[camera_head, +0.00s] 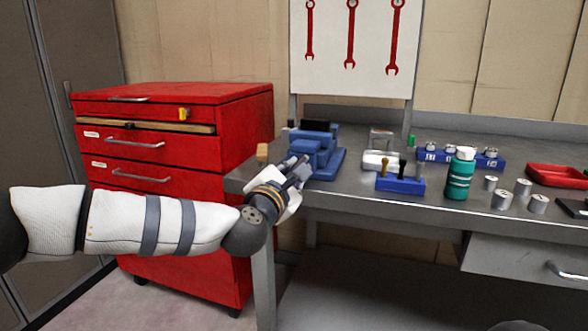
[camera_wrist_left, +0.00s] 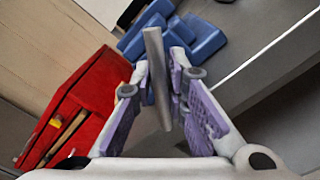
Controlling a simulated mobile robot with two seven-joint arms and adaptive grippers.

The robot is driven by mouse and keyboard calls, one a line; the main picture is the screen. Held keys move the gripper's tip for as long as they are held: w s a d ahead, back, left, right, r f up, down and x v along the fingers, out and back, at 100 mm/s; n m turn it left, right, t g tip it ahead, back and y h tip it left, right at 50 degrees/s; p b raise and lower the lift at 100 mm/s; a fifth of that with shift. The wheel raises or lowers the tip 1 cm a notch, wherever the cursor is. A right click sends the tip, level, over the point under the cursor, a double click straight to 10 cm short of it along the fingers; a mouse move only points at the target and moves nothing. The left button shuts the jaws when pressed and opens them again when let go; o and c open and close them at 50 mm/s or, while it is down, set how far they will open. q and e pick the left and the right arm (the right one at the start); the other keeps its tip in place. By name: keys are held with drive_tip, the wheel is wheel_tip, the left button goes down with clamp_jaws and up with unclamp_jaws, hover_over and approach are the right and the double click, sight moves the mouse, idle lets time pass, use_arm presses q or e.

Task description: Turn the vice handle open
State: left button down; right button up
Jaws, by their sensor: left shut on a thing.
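The blue vice (camera_head: 318,152) stands on the grey workbench near its left end. It also shows at the top of the left wrist view (camera_wrist_left: 205,38). My left gripper (camera_head: 299,168) reaches in from the left to the near side of the vice. In the left wrist view, the grey bar of the vice handle (camera_wrist_left: 156,70) runs between the two purple-padded fingers, and my left gripper is shut on it. In the head view the gripper mostly hides the handle. My right gripper is in neither view.
A red tool cabinet (camera_head: 190,150) with a partly open top drawer stands left of the bench (camera_head: 345,190). Right of the vice are a blue holder with screwdrivers (camera_head: 400,185), a green bottle (camera_head: 459,177), metal cylinders (camera_head: 502,200) and a red tray (camera_head: 556,176).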

use_arm(q)
drive_tip(key=m+p, duration=0.1)
drive_tip(key=m, duration=0.4)
drive_tip(key=shift+m, duration=0.3)
drive_tip(key=m+p, duration=0.1)
drive_tip(key=m, duration=0.4)
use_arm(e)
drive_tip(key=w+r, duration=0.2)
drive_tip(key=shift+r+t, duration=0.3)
use_arm(q)
drive_tip(key=shift+f+m, duration=0.1)
drive_tip(key=shift+m, duration=0.2)
drive_tip(key=c, duration=1.5)
unclamp_jaws()
drive_tip(key=shift+c, duration=0.2)
drive_tip(key=v, duration=1.2)
